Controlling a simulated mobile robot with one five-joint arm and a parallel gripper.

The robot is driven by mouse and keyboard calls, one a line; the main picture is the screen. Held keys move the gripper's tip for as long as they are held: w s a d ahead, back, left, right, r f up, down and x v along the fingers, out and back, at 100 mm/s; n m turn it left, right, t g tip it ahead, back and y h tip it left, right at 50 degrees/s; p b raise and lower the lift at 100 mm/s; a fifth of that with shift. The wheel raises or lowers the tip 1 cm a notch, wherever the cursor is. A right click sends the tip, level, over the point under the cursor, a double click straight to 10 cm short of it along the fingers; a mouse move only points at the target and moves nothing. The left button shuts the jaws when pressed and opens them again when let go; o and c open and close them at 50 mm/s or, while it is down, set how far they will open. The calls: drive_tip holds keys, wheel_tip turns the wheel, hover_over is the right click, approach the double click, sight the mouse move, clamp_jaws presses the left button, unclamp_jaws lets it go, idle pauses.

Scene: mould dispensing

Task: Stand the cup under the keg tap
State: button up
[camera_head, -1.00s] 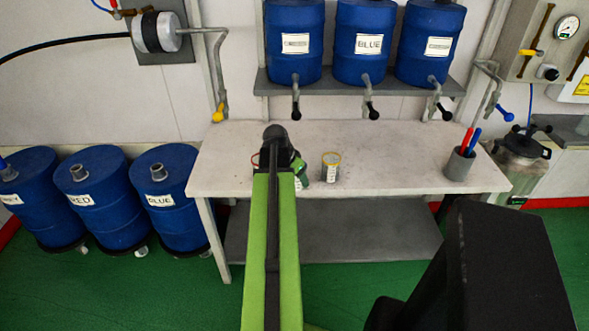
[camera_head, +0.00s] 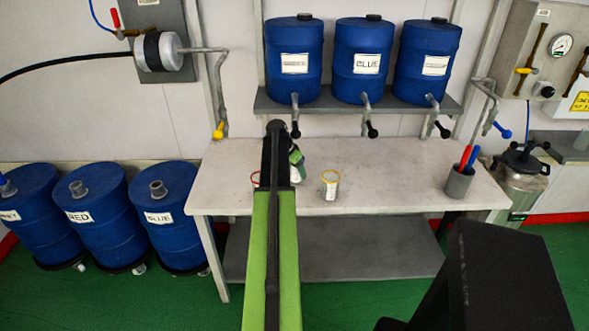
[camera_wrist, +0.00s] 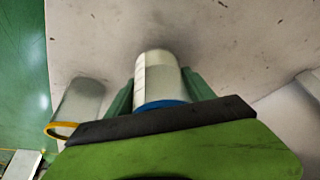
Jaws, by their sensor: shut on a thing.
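My gripper (camera_wrist: 160,92) is shut on a pale cup with a blue rim (camera_wrist: 160,72), one green finger on each side of it. In the head view my arm partly hides this cup (camera_head: 298,174), which appears over the white table. Three blue kegs (camera_head: 361,62) stand on a shelf above the table, the middle one labelled BLUE. Their taps (camera_head: 368,116) hang below the shelf, with dark handles. The held cup is lower in the picture than the taps and apart from them.
A yellow-rimmed cup (camera_head: 330,186) stands on the table (camera_head: 400,185), right of the held cup. A red rim (camera_head: 255,179) shows left of my arm. A pen holder (camera_head: 459,182) stands at the table's right end. Blue drums (camera_head: 100,222) stand on the floor at left.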

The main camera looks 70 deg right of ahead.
drive_tip(key=d, duration=0.1)
drive_tip(key=w+d, duration=0.1)
drive_tip(key=d, duration=0.2)
drive_tip(key=shift+w, duration=0.25)
drive_tip(key=shift+s+a+f+b, duration=0.1)
drive_tip(key=shift+a+f+b, duration=0.1)
drive_tip(key=shift+f+b, duration=0.35)
drive_tip(key=shift+a+f+b, duration=0.15)
drive_tip(key=shift+f+b, duration=0.3)
drive_tip(key=shift+f, duration=0.05)
drive_tip(key=shift+r, duration=0.3)
drive_tip(key=shift+f, duration=0.2)
drive_tip(key=o, duration=1.5)
drive_tip(key=p+v, duration=0.7)
drive_tip(key=v, duration=0.1)
drive_tip(key=shift+r+p, duration=0.1)
drive_tip(key=shift+p, duration=0.25)
